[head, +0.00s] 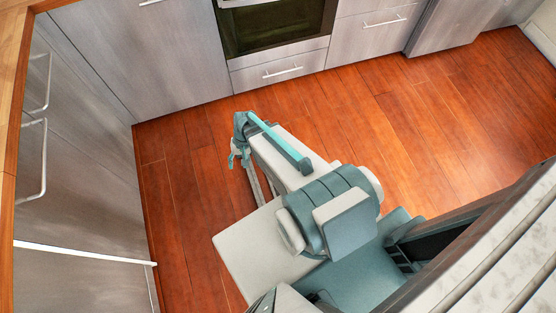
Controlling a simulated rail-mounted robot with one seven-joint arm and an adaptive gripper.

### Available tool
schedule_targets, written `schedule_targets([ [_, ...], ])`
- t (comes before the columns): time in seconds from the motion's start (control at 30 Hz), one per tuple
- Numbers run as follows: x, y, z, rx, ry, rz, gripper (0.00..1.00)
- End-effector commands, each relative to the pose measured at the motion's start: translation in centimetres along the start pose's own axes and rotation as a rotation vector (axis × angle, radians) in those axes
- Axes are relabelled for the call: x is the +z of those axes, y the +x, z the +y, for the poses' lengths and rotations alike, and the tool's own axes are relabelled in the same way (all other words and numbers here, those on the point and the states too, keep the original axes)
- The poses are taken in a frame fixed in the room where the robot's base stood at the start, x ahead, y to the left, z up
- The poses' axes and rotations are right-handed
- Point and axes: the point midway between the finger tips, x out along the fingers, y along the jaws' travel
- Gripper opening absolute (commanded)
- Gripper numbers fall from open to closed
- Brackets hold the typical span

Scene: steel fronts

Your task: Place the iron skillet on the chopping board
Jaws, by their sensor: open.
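No iron skillet and no chopping board show in the head view. My gripper (239,157) is at the end of my folded arm, low over the wooden floor, left of the picture's middle. Its small teal fingers are apart and nothing shows between them. Part of the gripper is hidden behind the arm's end link.
Steel cabinet fronts with bar handles (45,160) line the left side, under a wooden counter edge (12,75). An oven (275,28) with a drawer (280,70) below stands at the back. The red-brown floor (440,130) is clear at the right.

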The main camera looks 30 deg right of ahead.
Motion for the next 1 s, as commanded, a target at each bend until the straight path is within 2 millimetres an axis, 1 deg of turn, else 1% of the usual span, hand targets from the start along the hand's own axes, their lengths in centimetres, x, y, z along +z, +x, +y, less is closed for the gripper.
schedule_targets([
  [0.03, 3.7, 1.3, 1.8, 0.060, -0.029, -0.060, 0.46],
  [0.07, 5.3, 1.9, 2.9, 0.097, -0.047, -0.091, 0.46],
  [0.1, 7.5, 2.6, 4.2, 0.143, -0.071, -0.133, 0.46],
  [0.2, 12.3, 3.7, 7.3, 0.246, -0.128, -0.229, 0.46],
  [0.3, 15.8, 4.0, 9.8, 0.327, -0.174, -0.303, 0.46],
  [0.4, 18.0, 4.1, 11.4, 0.379, -0.204, -0.352, 0.46],
  [0.53, 19.1, 4.0, 12.3, 0.410, -0.223, -0.379, 0.46],
  [0.83, 19.2, 4.0, 12.3, 0.412, -0.224, -0.381, 0.46],
  [1.0, 19.6, 2.3, 11.8, 0.412, -0.224, -0.381, 0.46],
])
